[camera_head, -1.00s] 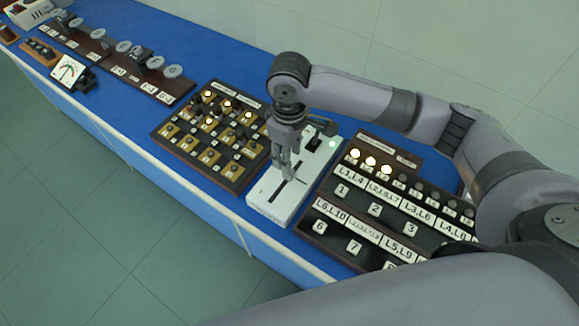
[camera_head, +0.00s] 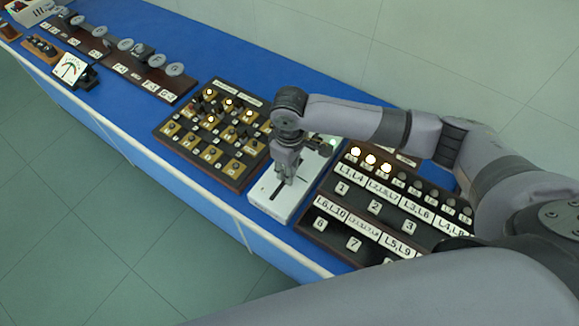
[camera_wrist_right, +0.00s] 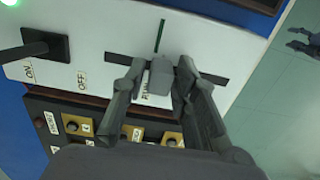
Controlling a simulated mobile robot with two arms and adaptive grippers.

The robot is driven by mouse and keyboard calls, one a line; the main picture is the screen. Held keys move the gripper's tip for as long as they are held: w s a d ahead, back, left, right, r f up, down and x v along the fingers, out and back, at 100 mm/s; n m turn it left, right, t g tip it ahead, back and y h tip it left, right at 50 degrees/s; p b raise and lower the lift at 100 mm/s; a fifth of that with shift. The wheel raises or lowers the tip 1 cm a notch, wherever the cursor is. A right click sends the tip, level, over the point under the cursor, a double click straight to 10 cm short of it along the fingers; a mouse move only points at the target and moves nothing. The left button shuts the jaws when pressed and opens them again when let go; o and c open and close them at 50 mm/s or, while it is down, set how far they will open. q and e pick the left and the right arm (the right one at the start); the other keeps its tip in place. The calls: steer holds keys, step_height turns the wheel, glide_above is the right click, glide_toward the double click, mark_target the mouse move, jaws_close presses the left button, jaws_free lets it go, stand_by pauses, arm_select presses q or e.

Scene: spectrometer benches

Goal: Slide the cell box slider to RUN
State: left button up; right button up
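The white cell box (camera_head: 264,197) stands on the blue bench, with a dark slot along its top. In the right wrist view, the grey slider knob (camera_wrist_right: 160,76) stands in the slot, with bare slot showing on both sides. A partly hidden RUN label (camera_wrist_right: 146,90) lies beside the slot near the knob. My right gripper (camera_head: 286,178) points down over the box. Its fingers (camera_wrist_right: 160,70) are shut on the knob, one on each side, though exact contact is hard to see. My left gripper is not in view.
On the box, a black ON/OFF switch (camera_wrist_right: 45,48) stands near a lit green lamp (camera_head: 331,144). A board of brass plugs (camera_head: 232,170) lies left of the box. A numbered button panel (camera_head: 376,226) lies close on the right. Bare blue bench (camera_head: 200,60) lies behind.

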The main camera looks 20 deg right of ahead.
jaws_close()
steer(key=shift+r, duration=0.1)
stand_by(0.4)
steer(key=shift+w+d+r+p, duration=0.1)
steer(key=shift+w+d+p, duration=0.2)
steer(key=shift+p, duration=0.7)
steer(key=shift+d, duration=0.1)
steer(key=shift+o, duration=1.7)
jaws_free()
step_height(320, 180, up, 12)
steer(key=shift+f, duration=0.25)
